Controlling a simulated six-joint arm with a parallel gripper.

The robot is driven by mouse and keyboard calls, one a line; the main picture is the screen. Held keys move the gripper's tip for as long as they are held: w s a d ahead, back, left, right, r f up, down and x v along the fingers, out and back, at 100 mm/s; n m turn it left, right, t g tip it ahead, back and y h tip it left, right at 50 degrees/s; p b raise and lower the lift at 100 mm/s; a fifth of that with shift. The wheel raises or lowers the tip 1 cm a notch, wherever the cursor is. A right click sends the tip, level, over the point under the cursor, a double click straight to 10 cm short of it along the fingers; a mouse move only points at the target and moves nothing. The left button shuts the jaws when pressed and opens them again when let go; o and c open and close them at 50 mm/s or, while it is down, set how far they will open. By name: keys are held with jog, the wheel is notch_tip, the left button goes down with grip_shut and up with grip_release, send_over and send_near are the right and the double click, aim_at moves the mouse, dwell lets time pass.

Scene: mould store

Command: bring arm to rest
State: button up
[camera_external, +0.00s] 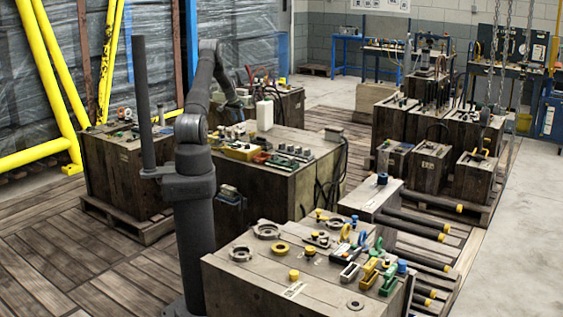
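My arm (200,105) stands on a dark column at the left of the middle. It rises to a bent elbow, then slopes down to the right. My gripper (236,112) is at the low end of the arm, near the far left part of a wooden mould block (270,185). It is small and dark in this view. I cannot tell whether its fingers are open or shut, whether it holds anything, or whether it touches the block.
A white bottle (264,115) stands close right of my gripper. Tools and fittings lie on the block and on a nearer block (270,293). A dark upright post (143,90) stands left of my arm. Bare floor (525,240) lies at the right.

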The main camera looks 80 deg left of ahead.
aim_at(241, 124)
jog(key=x, duration=0.6)
notch_tip(241, 124, up, 2)
jog(key=shift+r, duration=0.45)
jog(key=shift+f, duration=0.15)
